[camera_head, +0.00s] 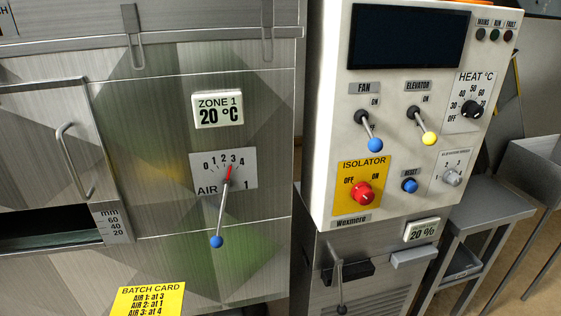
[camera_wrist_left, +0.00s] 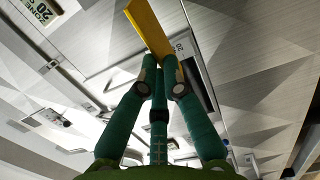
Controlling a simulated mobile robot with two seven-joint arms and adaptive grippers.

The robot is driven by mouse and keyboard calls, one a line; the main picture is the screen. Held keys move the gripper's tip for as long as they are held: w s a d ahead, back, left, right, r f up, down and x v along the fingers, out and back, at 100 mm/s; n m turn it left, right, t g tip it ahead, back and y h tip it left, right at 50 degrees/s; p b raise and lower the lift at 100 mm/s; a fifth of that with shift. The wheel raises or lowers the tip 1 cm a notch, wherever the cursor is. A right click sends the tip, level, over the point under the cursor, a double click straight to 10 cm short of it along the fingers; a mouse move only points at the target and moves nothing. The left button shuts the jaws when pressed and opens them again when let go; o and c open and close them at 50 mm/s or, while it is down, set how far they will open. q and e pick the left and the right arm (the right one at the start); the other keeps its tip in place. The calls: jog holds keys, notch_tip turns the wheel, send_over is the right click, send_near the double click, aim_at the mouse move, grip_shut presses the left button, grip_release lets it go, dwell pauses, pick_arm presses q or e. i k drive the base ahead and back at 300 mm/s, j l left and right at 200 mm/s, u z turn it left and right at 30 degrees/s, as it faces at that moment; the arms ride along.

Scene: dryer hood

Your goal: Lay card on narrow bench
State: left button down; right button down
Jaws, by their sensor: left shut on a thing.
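The yellow batch card (camera_head: 150,299) shows at the bottom left of the head view, its lower part cut off by the frame edge. Its printed face lists AIR settings. In the left wrist view the card (camera_wrist_left: 150,28) is seen nearly edge-on. My left gripper (camera_wrist_left: 160,68), with green fingers, is shut on it. This gripper is not visible in the head view. A narrow grey metal bench (camera_head: 490,206) stands at the right of the head view, beyond the control cabinet, well away from the card. Its visible top looks bare. My right gripper is in neither view.
The steel dryer wall, with an air lever (camera_head: 220,210) and a door handle (camera_head: 75,160), stands behind the card. The white control panel (camera_head: 405,120) with projecting levers and knobs stands between card and bench. Another grey metal surface (camera_head: 538,150) is at far right.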

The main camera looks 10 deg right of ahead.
aim_at(494, 212)
jog(key=l+z, duration=0.1)
jog(key=l, duration=0.3)
jog(key=i+l+z, duration=0.1)
jog(key=l, duration=0.35)
jog(key=l+z, duration=0.1)
jog(key=l, duration=0.3)
jog(key=i+l+z, duration=0.1)
jog(key=l, duration=0.3)
jog(key=i+l+z, duration=0.1)
jog(key=l, duration=0.3)
jog(key=i+l, duration=0.1)
jog(key=l, duration=0.35)
jog(key=i+l+z, duration=0.1)
jog(key=l, duration=0.3)
jog(key=i+l+z, duration=0.1)
jog(key=l, duration=0.3)
jog(key=i+l, duration=0.2)
jog(key=l, duration=0.2)
jog(key=i+l+z, duration=0.1)
jog(key=l, duration=0.35)
jog(key=i+l, duration=0.2)
jog(key=l, duration=0.15)
jog(key=l+z, duration=0.05)
